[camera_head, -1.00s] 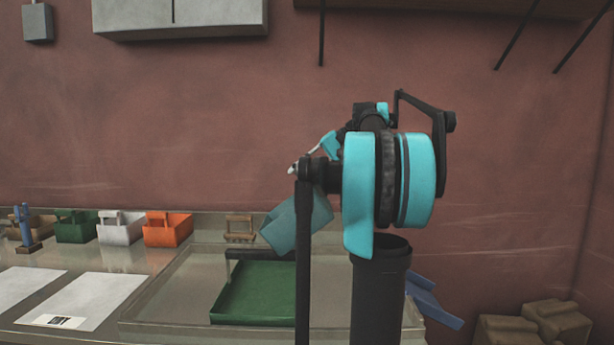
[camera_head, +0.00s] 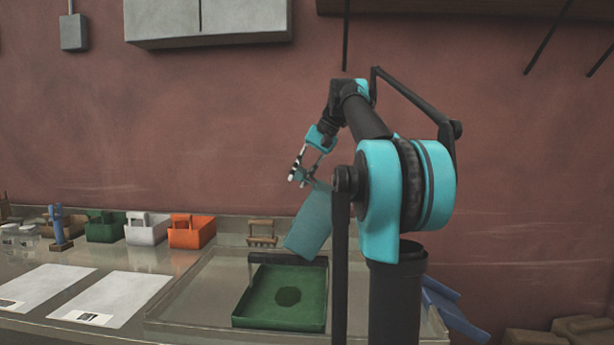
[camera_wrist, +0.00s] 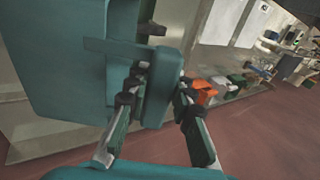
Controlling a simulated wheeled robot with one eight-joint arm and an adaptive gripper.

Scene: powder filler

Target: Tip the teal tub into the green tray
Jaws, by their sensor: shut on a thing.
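The teal tub (camera_head: 310,228) is held in the air, steeply tilted, with its lower end above the back of the green tray (camera_head: 242,314). My gripper (camera_head: 303,177) is at its upper end. In the wrist view my gripper (camera_wrist: 158,93) is shut on the tub's handle plate, and the teal tub (camera_wrist: 58,62) fills the upper left. The green tray lies on the bench with a dark green patch (camera_head: 288,297) on its floor. I cannot tell whether this is powder or shadow. The inside of the tub is hidden.
The tray sits in a clear-walled enclosure (camera_head: 190,300). To the left stand green (camera_head: 105,227), white (camera_head: 147,230) and orange (camera_head: 192,233) caddies. Two white sheets (camera_head: 125,300) lie on the bench. A small wooden rack (camera_head: 262,233) stands behind the tray.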

